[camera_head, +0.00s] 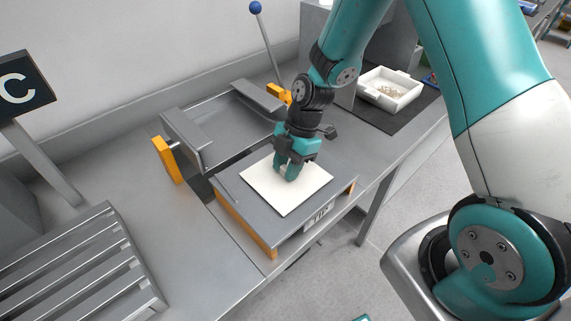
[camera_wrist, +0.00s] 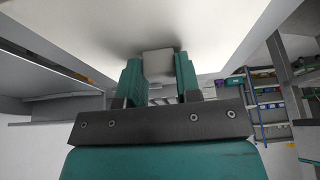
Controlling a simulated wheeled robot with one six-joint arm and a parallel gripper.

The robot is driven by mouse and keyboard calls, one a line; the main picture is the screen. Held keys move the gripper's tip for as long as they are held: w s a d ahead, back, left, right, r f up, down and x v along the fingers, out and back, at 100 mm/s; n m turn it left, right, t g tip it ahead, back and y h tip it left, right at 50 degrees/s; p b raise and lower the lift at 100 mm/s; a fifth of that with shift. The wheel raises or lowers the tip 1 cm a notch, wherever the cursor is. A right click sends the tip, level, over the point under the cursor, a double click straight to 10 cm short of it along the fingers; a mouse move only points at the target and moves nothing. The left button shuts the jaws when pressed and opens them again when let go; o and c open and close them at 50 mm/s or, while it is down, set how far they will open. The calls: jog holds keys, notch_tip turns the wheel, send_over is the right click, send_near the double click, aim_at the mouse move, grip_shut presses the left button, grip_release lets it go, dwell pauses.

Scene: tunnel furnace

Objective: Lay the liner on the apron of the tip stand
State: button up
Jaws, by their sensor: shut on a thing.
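The liner (camera_head: 284,199) is a thin cream square with a small pale block (camera_wrist: 158,64) on its face, seen in the wrist view. My gripper (camera_head: 287,173) points down at the liner's middle, with its teal fingers (camera_wrist: 160,78) on either side of that block, shut on it. The liner is over the apron (camera_head: 245,220), a grey flat plate with orange side edges at the front of the tip stand (camera_head: 187,135). It looks roughly flat, a little turned against the plate. I cannot tell whether it touches the apron or hovers just above.
A blue-knobbed lever (camera_head: 256,8) rises behind the stand. A white tray (camera_head: 390,88) with small pale pieces sits on a dark mat at the right. A slatted grey rack (camera_head: 85,270) and a black C sign (camera_head: 22,86) are at the left. The bench between is clear.

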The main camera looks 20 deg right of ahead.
jog(key=shift+f, duration=0.1)
jog(key=shift+f, duration=0.15)
jog(key=o, duration=0.9)
